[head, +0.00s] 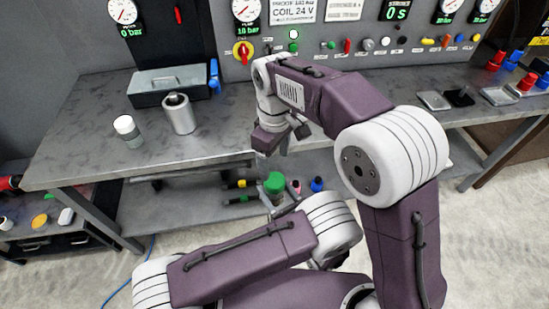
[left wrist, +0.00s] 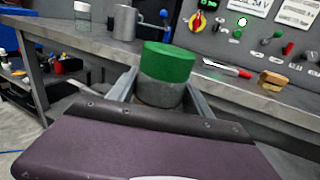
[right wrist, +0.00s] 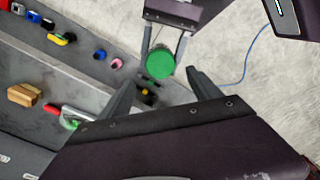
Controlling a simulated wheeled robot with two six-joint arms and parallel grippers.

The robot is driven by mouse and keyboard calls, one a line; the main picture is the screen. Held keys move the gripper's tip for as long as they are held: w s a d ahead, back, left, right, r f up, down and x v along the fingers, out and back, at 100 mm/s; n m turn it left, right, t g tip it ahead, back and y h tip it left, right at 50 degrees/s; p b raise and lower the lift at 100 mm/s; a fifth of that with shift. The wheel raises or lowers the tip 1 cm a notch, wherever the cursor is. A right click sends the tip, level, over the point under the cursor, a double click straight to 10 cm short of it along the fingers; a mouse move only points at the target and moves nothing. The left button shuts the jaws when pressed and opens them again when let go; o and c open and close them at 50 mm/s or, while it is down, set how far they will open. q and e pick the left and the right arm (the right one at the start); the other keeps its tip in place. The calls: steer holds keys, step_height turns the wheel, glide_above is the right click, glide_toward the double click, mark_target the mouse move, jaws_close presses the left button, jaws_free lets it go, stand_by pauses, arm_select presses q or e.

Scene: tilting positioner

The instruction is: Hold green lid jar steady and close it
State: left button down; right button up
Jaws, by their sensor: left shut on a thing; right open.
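The green lid jar has a green lid (head: 274,183) on a grey body. My left gripper (left wrist: 158,88) is shut on the jar body (left wrist: 160,93), and the jar stands roughly upright between its fingers, held in the air in front of the workbench. The lid sits on top of the body; whether it is fully tight I cannot tell. My right gripper (head: 276,143) is open and empty, above the jar. In the right wrist view, the green lid (right wrist: 160,62) shows beyond and between the spread fingers (right wrist: 163,92), apart from them.
The workbench (head: 85,125) carries a metal cylinder (head: 180,115), a white-capped jar (head: 127,130) and a grey box (head: 165,85). A panel with gauges and knobs (head: 340,35) stands behind. Bottles and tools lie on the lower shelf (head: 185,197).

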mark_target(275, 179)
step_height(275, 179, down, 8)
steer(key=shift+f, duration=0.1)
stand_by(0.6)
steer(key=c, duration=1.5)
steer(key=m, duration=1.2)
steer(key=o, duration=1.6)
steer(key=shift+o, duration=0.2)
